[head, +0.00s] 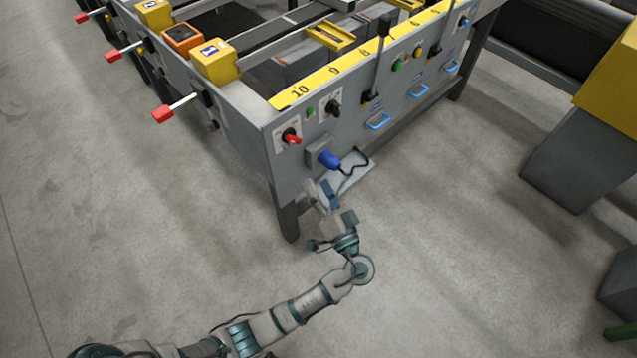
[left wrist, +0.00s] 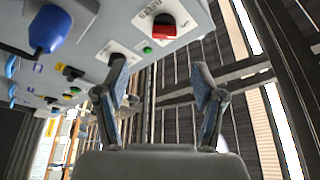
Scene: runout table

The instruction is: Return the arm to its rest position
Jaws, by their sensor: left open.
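My left arm comes in from the bottom left of the head view. Its gripper (head: 322,192) is beside the near corner of the grey runout table (head: 240,108), just below the blue plug (head: 329,159) on the front panel. In the left wrist view the two fingers (left wrist: 160,95) stand apart with nothing between them. The table panel with the blue plug (left wrist: 48,30) and a red switch (left wrist: 163,25) fills the upper left of that view. I cannot tell from the head view whether the gripper touches the panel. My right gripper is not in view.
The panel carries a red knob (head: 291,135), a black knob (head: 333,107), a black lever (head: 380,60) and blue handles (head: 378,121). Red-tipped levers (head: 163,114) stick out on the left side. A yellow and grey machine (head: 575,150) stands at right. The floor around my arm is clear.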

